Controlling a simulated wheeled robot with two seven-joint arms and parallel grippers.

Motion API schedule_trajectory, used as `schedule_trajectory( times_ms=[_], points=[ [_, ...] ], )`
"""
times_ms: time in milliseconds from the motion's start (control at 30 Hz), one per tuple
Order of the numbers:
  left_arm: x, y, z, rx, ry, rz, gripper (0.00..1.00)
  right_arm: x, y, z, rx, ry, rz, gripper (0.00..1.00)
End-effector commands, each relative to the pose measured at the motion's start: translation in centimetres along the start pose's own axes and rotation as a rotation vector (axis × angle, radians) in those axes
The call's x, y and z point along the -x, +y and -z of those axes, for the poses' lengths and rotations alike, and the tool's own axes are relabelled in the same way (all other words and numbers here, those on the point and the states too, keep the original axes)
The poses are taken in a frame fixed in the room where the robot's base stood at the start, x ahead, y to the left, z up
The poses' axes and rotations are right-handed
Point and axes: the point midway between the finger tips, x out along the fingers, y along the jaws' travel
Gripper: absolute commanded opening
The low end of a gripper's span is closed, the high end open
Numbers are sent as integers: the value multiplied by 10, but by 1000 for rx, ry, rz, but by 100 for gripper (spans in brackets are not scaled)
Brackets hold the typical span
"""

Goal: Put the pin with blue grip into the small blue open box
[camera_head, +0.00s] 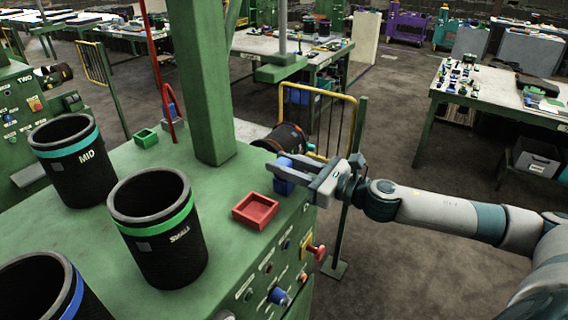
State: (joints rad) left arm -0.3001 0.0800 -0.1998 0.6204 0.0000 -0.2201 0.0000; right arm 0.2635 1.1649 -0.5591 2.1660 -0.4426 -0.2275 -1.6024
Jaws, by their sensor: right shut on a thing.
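My right gripper (284,171) reaches in from the right, above the right edge of the green machine top. It is shut on a blue thing (284,187), which shows above and below its fingers. I cannot tell from this view whether this is the blue grip of the pin or part of the blue box. The fingers cover its middle, and no pin shaft can be made out. No other small blue open box shows clearly. My left gripper is not in view.
A small red open box (256,211) sits just left of the gripper, and a small green one (146,138) farther back. Large black sleeves labelled MID (75,165) and SMALL (160,235) stand on the green top (225,250). A green post (205,80) rises behind.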

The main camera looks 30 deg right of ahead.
Motion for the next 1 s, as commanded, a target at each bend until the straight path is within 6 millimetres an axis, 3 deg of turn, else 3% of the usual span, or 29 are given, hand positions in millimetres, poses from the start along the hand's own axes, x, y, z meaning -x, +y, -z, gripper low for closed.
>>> schedule_trajectory(
  times_ms=[400,433,500,1000],
  points=[
    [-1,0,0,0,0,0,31,0,0,1,0,0,0,5],
    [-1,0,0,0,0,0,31,0,0,1,0,0,0,32],
    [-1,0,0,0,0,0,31,0,0,1,0,0,0,49],
    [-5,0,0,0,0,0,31,4,-1,3,-1,0,1,50]
  ],
)
